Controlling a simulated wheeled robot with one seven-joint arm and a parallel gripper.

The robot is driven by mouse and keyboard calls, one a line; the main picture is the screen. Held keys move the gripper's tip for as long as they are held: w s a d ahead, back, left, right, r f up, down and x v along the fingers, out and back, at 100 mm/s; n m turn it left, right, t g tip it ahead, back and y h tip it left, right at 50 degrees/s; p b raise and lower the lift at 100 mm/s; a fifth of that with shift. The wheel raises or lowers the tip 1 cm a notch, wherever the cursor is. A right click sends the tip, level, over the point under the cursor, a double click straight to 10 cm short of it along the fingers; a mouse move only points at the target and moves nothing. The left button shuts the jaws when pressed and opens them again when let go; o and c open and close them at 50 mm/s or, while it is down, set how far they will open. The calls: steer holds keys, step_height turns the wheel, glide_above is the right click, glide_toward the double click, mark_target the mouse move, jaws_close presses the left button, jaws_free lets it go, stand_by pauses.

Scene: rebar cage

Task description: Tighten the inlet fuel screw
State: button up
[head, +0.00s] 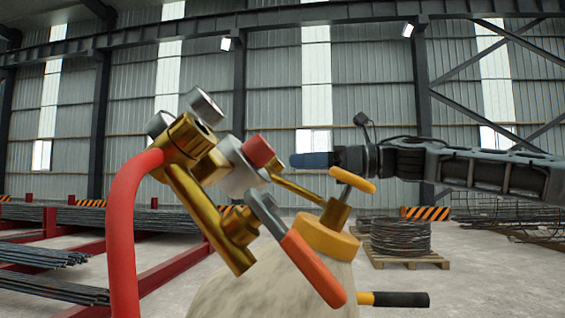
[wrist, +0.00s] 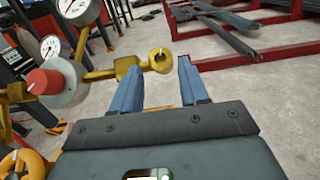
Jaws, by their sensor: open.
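In the head view, a brass rod-like fitting (head: 297,187) runs from the grey regulator (head: 241,170) with its red knob (head: 258,151) towards the brass cylinder valve (head: 335,213). In the wrist view, a brass arm ends in a round, slotted-looking piece (wrist: 160,61), which may be the inlet fuel screw; I cannot be sure. My gripper (head: 298,160) comes from the right, level with the red knob and just right of it. Its blue fingers (wrist: 158,78) are apart and empty. The round brass piece appears between or just beyond the fingertips; depth is unclear.
An orange valve handle (head: 352,180) stands close below my gripper. Two gauges (wrist: 78,10) crowd the left. Red racks of bars (wrist: 245,60) stand farther off.

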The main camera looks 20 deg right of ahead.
mark_target(277, 164)
steer(key=shift+x, duration=1.95)
steer(key=shift+c, duration=0.2)
steer(key=c, duration=0.7)
